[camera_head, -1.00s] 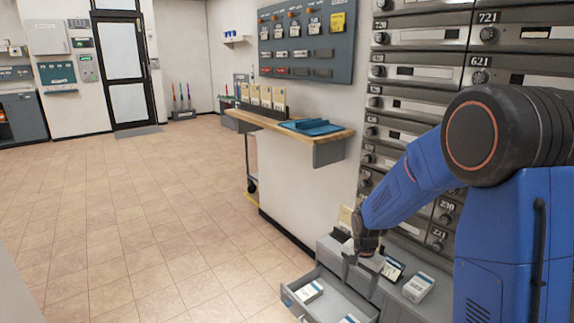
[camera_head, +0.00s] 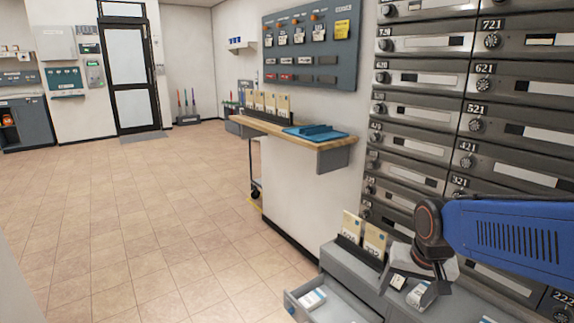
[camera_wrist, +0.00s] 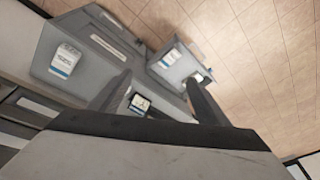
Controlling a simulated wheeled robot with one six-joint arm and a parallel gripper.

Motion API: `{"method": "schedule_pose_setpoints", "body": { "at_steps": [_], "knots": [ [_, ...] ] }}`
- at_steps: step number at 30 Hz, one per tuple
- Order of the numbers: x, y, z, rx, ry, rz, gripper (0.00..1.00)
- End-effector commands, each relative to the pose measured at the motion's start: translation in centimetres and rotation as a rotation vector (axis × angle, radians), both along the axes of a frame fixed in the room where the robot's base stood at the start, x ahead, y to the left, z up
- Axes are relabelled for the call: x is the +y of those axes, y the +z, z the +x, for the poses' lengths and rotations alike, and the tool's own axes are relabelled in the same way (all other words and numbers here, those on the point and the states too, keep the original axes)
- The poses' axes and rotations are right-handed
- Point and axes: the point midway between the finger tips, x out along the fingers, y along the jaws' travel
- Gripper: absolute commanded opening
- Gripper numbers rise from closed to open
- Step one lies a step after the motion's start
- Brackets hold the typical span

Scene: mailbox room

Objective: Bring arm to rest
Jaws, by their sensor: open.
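My arm, with a blue link, reaches in from the right in the head view. My gripper (camera_head: 428,283) is at its end, above the grey cabinet (camera_head: 350,262) in front of the mailboxes. In the wrist view my gripper (camera_wrist: 160,95) has its two dark fingers spread apart with nothing held between them. Below the fingers are the cabinet top and an open drawer (camera_wrist: 168,68) with a small white-and-blue box in it. Another white-and-blue box (camera_wrist: 66,60) stands on the cabinet top.
The mailbox wall (camera_head: 500,90) stands close behind the arm. A wooden counter (camera_head: 290,130) with a blue tray (camera_head: 315,133) is to the left. The open drawer (camera_head: 335,300) juts out over the floor. The tiled floor (camera_head: 130,210) at left is clear.

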Motion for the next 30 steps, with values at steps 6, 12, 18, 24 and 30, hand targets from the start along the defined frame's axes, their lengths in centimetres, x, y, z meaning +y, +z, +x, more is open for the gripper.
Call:
{"method": "schedule_pose_setpoints", "body": {
  "at_steps": [6, 12, 18, 24, 30],
  "knots": [
    [-0.5, 2.0, -4.9, -0.056, 0.104, -0.035, 0.70],
    [-0.9, 3.0, -9.2, -0.099, 0.198, -0.072, 0.70],
    [-1.1, 3.2, -12.2, -0.128, 0.266, -0.102, 0.70],
    [-1.2, 3.2, -13.3, -0.138, 0.292, -0.115, 0.70],
    [-1.2, 3.2, -13.3, -0.137, 0.294, -0.115, 0.70]
  ]
}}
